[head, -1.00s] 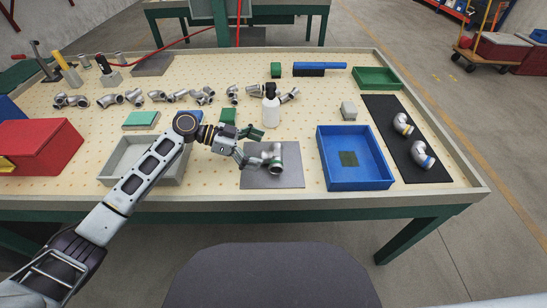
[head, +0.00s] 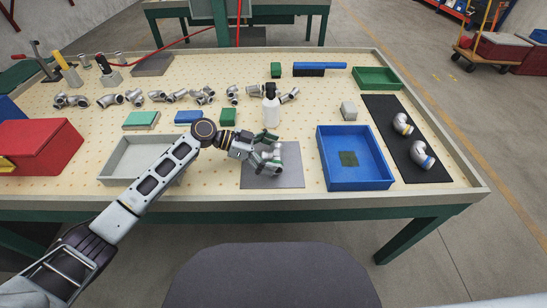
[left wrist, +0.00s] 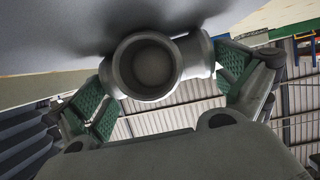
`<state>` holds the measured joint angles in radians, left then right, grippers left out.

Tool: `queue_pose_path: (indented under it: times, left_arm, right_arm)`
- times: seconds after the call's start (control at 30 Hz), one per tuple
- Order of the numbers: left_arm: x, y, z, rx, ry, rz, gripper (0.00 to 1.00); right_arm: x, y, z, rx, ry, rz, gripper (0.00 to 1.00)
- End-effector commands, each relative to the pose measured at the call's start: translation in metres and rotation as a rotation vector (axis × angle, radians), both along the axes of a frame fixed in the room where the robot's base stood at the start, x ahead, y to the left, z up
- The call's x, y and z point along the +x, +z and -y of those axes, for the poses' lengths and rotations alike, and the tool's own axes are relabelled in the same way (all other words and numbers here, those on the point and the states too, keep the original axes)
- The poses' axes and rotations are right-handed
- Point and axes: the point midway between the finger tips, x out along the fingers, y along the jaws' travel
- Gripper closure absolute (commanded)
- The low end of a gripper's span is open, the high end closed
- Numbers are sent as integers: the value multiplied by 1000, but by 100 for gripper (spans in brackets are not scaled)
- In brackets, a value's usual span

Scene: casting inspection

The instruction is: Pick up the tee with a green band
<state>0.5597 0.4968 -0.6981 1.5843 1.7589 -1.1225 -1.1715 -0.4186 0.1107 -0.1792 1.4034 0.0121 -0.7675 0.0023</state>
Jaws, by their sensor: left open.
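The tee (head: 276,164) is a grey metal pipe fitting on the grey mat (head: 291,179) near the table's front middle. My left gripper (head: 268,152) is over it and partly hides it in the head view; I cannot make out its green band for certain there now. In the left wrist view the tee (left wrist: 149,68) shows a round open end between the two green-padded fingers of my left gripper (left wrist: 165,80). The fingers stand apart on either side of it; whether either touches it is unclear. My right gripper is not in view.
A blue tray (head: 327,174) stands right of the mat, and a black mat (head: 414,172) with two elbows lies beyond it. A white bottle (head: 270,110) stands close behind my left gripper. A grey tray (head: 113,181) lies under my left arm.

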Motion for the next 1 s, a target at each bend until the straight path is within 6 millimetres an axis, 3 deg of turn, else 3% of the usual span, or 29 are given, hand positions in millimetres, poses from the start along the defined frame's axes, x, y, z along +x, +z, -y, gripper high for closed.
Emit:
queue_pose_path:
  times: [0.07,0.47,0.77,1.0]
  left_arm:
    - [0,0,0,0,0,0,4]
    - [0,2,0,-3,0,2,54]
    - [0,4,0,-3,0,2,54]
    - [1,19,0,-3,-1,4,54]
  right_arm:
    - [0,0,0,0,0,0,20]
    - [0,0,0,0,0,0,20]
    - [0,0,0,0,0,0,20]
    - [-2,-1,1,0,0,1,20]
